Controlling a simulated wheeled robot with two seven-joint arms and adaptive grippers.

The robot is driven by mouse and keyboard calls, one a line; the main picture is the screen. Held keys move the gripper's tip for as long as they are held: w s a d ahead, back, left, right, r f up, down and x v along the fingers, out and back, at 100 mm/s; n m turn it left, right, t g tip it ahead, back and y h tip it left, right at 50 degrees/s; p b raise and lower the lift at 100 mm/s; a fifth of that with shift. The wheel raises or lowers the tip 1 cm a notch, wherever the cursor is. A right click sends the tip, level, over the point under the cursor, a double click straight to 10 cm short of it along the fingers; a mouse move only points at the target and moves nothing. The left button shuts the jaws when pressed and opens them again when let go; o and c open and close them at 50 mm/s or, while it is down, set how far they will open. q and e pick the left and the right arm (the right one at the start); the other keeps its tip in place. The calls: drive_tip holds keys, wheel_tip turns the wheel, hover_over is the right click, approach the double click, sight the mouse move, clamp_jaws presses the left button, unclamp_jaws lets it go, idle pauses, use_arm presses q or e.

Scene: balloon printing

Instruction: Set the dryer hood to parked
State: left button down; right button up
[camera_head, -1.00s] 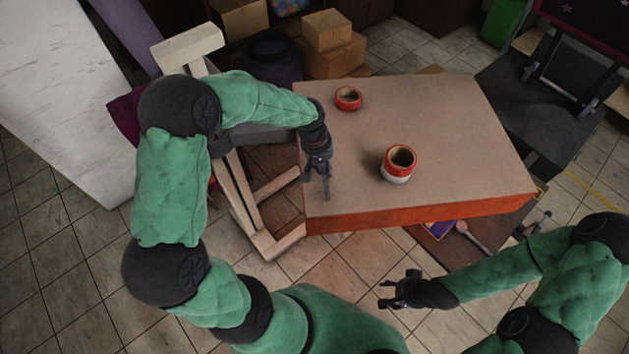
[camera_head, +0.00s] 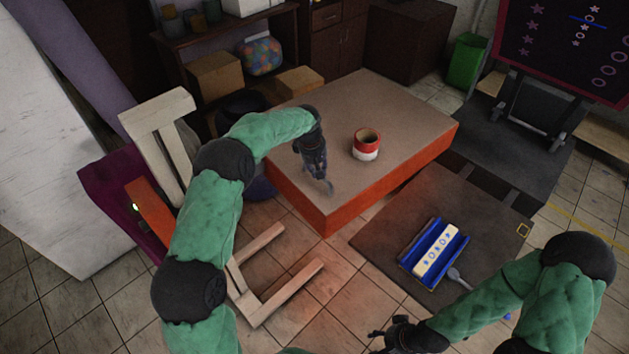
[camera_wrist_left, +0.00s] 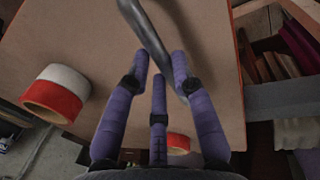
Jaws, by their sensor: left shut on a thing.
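The large box with a brown top and orange sides (camera_head: 385,184) is what I take to be the dryer hood. It stands left of and behind the dark table (camera_head: 390,240). A grey curved bar (camera_wrist_left: 151,35) shows above the brown top in the left wrist view. My left gripper (camera_head: 324,181) is at the near left part of the box top; its purple fingers (camera_wrist_left: 166,72) are shut on the grey bar. The grip's far side is hidden. My right gripper (camera_head: 376,340) is low in the head view, empty, its fingers apart, away from the box.
A red-and-white roll (camera_head: 367,150) stands on the box top; a smaller red roll (camera_wrist_left: 178,142) shows in the left wrist view. A blue tray (camera_head: 410,262) lies on the dark table. A wooden stand (camera_head: 245,290) is left of the box. Boxes (camera_head: 215,78) fill the back.

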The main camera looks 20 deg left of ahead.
use_arm(q)
drive_tip(key=shift+n, duration=0.6)
drive_tip(key=w, duration=0.1)
drive_tip(key=w+a, duration=0.2)
drive_tip(key=w, duration=0.1)
drive_tip(key=shift+w+a+r, duration=0.15)
drive_tip(key=shift+w, duration=0.1)
drive_tip(key=shift+w+a+r, duration=0.1)
drive_tip(key=shift+r, duration=0.05)
drive_tip(key=c, duration=1.3)
unclamp_jaws()
drive_tip(key=shift+o, duration=1.2)
drive_tip(key=shift+w, duration=0.15)
drive_tip(key=shift+a+f, duration=0.1)
drive_tip(key=shift+f, duration=0.2)
drive_tip(key=shift+r, duration=0.2)
wheel_tip(320, 180, up, 12)
drive_tip(key=s, duration=0.2)
drive_tip(key=shift+a+f, duration=0.25)
drive_tip(key=shift+a, duration=0.2)
drive_tip(key=shift+s+f, duration=0.1)
